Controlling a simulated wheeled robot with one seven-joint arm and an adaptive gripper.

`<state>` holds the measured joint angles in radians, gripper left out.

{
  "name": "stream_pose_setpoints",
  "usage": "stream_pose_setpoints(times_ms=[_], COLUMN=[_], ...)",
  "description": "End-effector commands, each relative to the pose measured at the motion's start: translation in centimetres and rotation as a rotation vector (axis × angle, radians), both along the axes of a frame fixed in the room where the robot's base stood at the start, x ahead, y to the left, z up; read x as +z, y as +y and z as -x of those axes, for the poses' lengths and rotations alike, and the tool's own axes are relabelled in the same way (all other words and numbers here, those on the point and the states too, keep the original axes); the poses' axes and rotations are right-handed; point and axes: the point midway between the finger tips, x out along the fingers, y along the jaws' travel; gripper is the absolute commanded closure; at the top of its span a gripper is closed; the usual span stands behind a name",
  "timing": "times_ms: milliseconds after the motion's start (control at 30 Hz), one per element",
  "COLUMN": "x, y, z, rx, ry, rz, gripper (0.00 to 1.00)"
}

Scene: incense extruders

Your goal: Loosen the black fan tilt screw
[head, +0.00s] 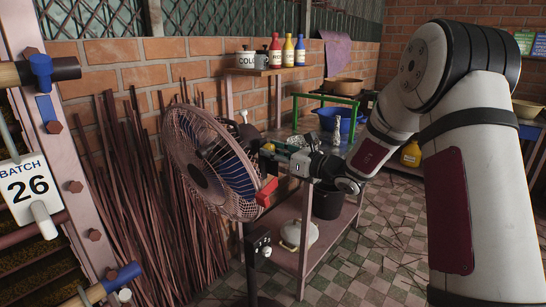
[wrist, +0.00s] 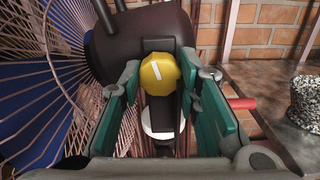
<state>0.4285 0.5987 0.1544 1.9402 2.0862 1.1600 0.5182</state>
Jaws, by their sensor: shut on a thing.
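A standing fan (head: 205,165) with a blue-bladed round cage faces left in the head view. In the wrist view its dark motor housing (wrist: 135,42) fills the upper middle. A yellow round knob (wrist: 160,73) with a white line mark sits on the fan's tilt joint, below the housing; it is yellow, not black. My gripper (wrist: 159,80) has teal fingers on the left and right of the knob and is shut on it. In the head view my gripper (head: 278,149) reaches the fan's back from the right, and its fingertips are small there.
The fan cage (wrist: 60,85) is close on the left of my gripper. A red block (head: 266,191) is near the cage's lower right. A pink shelf (head: 300,235) with a black bucket (head: 328,202) stands behind. Reddish sticks (head: 125,190) lean against the brick wall.

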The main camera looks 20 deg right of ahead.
Motion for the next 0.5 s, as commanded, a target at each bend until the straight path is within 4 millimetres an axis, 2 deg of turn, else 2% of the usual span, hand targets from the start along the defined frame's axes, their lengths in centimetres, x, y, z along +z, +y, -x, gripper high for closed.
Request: stream_pose_setpoints(times_ms=[500], x=[-0.48], y=[0.02], z=[-0.06], rx=[0.0], ry=[-0.292], rz=[0.4], gripper=[0.98])
